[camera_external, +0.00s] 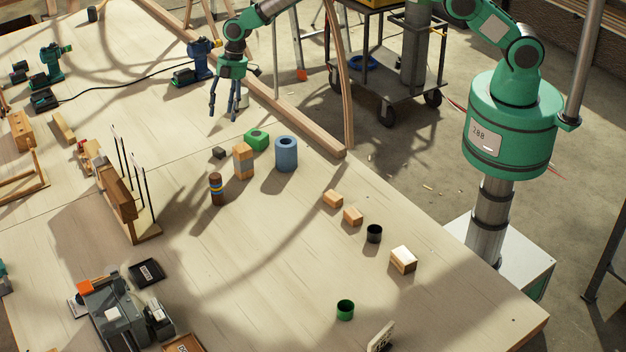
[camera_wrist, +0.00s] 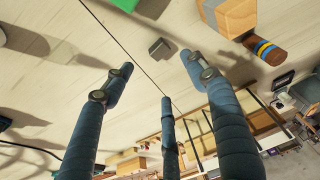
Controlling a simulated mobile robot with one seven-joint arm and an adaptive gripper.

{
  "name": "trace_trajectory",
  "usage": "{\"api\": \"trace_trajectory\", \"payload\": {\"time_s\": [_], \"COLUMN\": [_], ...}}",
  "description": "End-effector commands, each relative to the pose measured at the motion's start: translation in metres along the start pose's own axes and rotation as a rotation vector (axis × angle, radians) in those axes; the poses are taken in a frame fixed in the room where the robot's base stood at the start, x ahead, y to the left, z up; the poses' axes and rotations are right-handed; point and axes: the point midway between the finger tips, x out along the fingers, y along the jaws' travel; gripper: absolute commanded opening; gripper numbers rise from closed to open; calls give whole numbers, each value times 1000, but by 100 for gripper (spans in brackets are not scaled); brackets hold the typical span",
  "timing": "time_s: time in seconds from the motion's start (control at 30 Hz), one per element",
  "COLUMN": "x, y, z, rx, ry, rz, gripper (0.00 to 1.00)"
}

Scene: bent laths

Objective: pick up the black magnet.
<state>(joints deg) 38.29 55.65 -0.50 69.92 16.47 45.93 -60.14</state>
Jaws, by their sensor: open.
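A small dark block (camera_external: 219,153), which looks like the black magnet, lies on the pale wooden table near a green block and a wooden block. It also shows in the wrist view as a small dark block (camera_wrist: 162,48) on the table, beyond and between my fingertips. My gripper (camera_external: 224,112) hangs above the table, behind the block in the external view and apart from it. Its blue fingers (camera_wrist: 157,75) are spread open, with nothing between them.
Close to the dark block stand a green block (camera_external: 256,139), a wooden block (camera_external: 243,161), a blue cylinder (camera_external: 286,154) and a striped cylinder (camera_external: 216,189). A wooden rack with upright rods (camera_external: 118,200) is to the left. A wooden beam (camera_external: 290,120) runs along the far table edge.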

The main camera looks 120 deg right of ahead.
Motion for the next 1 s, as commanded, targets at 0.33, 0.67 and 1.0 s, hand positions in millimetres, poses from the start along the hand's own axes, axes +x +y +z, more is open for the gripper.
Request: {"api": "trace_trajectory", "payload": {"time_s": [0.33, 0.67, 1.0], "x": [17, 60, 84], "y": [0, -1, 0], "z": [0, 0, -1], "rx": [0, 0, 0], "ry": [0, -1, 0], "rz": [-1, -1, 0], "gripper": [57, 57, 57]}}
